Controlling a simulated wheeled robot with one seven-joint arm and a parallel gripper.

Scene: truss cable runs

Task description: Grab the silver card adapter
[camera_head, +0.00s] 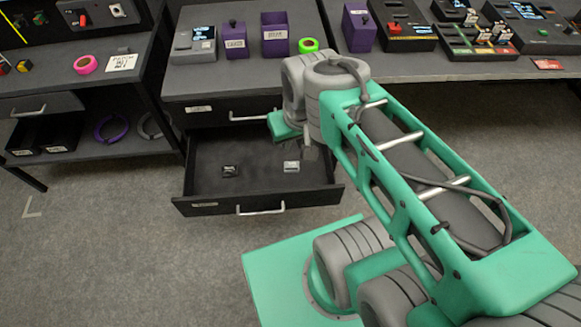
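A small silver-white piece (291,166), which looks like the silver card adapter, lies on the floor of the open lower drawer (192,207), right of its middle. A small dark piece with a light mark (230,170) lies to its left in the same drawer. My gripper (309,150) hangs over the back right of the drawer, apart from the silver piece as far as I can see. My own wrist and arm hide most of it, so its opening and any contents are unclear.
The drawer sticks out from under a desk, below a closed upper drawer (215,112). The carpet in front is clear.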

